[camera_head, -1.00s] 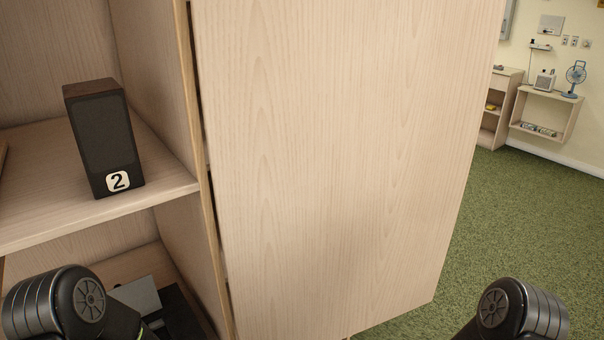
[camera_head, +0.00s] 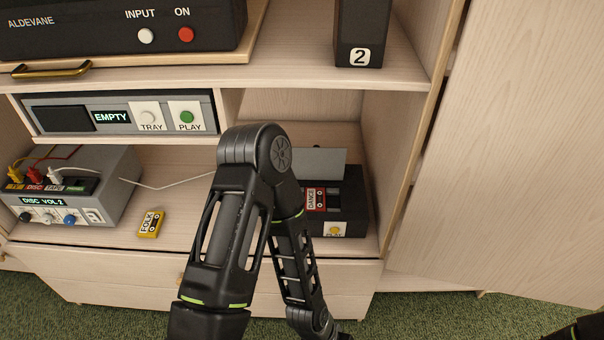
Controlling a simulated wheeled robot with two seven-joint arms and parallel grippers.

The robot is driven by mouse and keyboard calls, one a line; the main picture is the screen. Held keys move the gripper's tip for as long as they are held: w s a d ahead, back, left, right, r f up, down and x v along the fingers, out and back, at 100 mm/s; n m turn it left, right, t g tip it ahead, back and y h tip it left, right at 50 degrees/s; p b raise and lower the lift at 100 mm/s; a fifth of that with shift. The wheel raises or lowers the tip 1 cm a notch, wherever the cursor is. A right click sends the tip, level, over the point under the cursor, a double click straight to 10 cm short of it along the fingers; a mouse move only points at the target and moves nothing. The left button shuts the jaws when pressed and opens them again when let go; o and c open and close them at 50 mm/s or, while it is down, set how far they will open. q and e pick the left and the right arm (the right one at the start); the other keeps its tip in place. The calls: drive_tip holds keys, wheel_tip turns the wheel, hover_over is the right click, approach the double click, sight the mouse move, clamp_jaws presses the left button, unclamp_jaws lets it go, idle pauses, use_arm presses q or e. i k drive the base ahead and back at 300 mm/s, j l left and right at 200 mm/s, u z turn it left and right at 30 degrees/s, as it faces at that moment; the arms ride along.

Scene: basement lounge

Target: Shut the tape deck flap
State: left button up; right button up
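The tape deck (camera_head: 352,204) is a black box on the lower shelf of the cabinet. Its grey flap (camera_head: 320,160) stands raised at the back of the deck. A red cassette marked DANCE (camera_head: 315,199) shows at the deck, in front of the flap; I cannot tell how deep it sits. A yellow PLAY button (camera_head: 335,230) is on the deck's front. My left arm bends in front of the deck and hides its left part. That arm runs down out of the bottom edge, so my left gripper is out of view. My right gripper is also out of view.
A yellow FOLK cassette (camera_head: 151,223) lies on the shelf, right of a grey switch box (camera_head: 112,190) with plugged cables. A disc player (camera_head: 70,115) and speaker 2 (camera_head: 361,30) are above. An open cabinet door (camera_head: 510,150) stands at the right.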

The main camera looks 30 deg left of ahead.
sight(315, 162)
drive_tip(key=k+u, duration=0.15)
drive_tip(key=u, duration=0.8)
drive_tip(key=j+z, duration=0.2)
drive_tip(key=j, duration=0.2)
